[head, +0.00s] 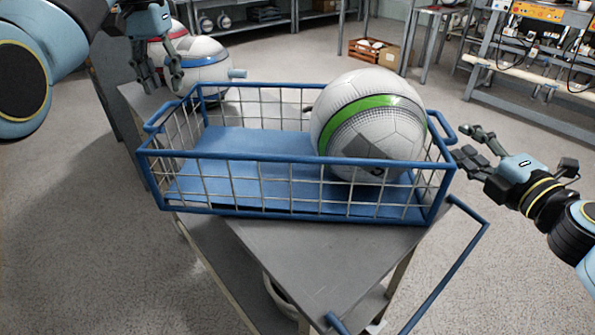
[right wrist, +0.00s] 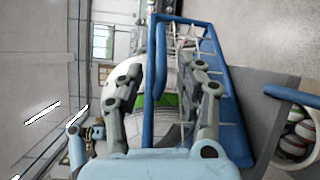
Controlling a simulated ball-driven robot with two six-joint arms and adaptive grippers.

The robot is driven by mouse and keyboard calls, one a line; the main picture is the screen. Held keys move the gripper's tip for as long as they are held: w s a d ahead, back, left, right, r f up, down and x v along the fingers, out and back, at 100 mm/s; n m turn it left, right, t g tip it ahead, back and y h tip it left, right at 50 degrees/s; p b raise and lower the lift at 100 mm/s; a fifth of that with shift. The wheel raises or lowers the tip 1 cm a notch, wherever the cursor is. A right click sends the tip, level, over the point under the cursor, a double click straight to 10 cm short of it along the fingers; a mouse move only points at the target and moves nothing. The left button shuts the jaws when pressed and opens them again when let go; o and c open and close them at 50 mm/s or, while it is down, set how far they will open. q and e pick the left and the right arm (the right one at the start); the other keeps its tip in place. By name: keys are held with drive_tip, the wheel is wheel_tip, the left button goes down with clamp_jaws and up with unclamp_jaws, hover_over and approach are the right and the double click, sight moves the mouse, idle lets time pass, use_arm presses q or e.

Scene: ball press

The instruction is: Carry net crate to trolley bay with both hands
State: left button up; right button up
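The net crate (head: 300,212), with a blue frame, wire mesh sides and blue floor, rests on a grey top. A white ball with a green band (head: 368,120) lies in its right end. My left gripper (head: 163,84) is open, pointing down, above and apart from the crate's left handle (head: 160,116). My right gripper (head: 468,146) is open beside the crate's right handle (head: 443,128). In the right wrist view, a blue bar (right wrist: 155,85) shows between the spread fingers of my right gripper (right wrist: 168,80). Contact cannot be told.
The grey top (head: 325,265) has a blue push bar (head: 445,275) at the lower right. More balls (head: 195,62) stand behind the crate's left end. Workbenches (head: 540,80) and a wooden box (head: 375,48) stand at the back. The floor on the left is clear.

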drive_tip(key=v, duration=0.6)
drive_tip(key=shift+s+d, duration=0.1)
